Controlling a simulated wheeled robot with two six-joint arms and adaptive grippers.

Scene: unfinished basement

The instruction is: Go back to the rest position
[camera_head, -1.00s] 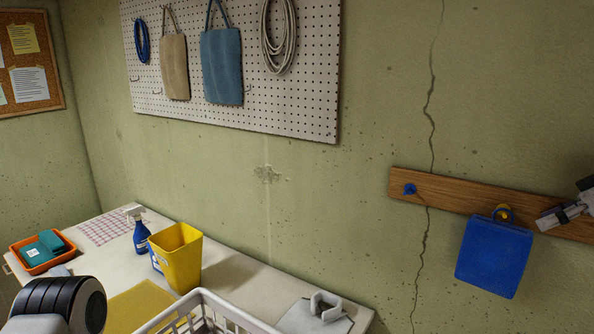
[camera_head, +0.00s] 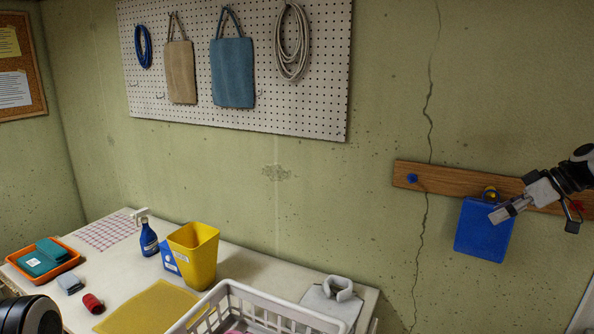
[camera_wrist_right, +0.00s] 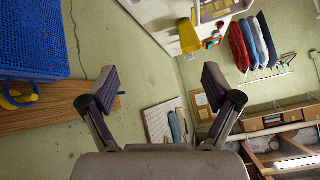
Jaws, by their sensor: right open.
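My right gripper (camera_head: 538,217) is open and empty in front of the wall rail, at the right of the head view. Its spread fingers also show in the right wrist view (camera_wrist_right: 160,78), with nothing between them. One finger overlaps the right edge of a blue hanging item (camera_head: 482,231) in the head view; I cannot tell whether they touch. The blue item hangs from a yellow hook (camera_head: 490,193) on the wooden rail (camera_head: 445,180). In the right wrist view its blue surface (camera_wrist_right: 35,40) looks perforated. My left gripper is out of view; only a dark arm part shows at lower left.
Below stands a table (camera_head: 255,268) with a white basket (camera_head: 228,302), a yellow bin (camera_head: 196,255), a spray bottle (camera_head: 148,240), an orange tray (camera_head: 68,266) and a grey folded item (camera_head: 325,302). A pegboard (camera_head: 290,105) hangs above. The wall between pegboard and rail is bare.

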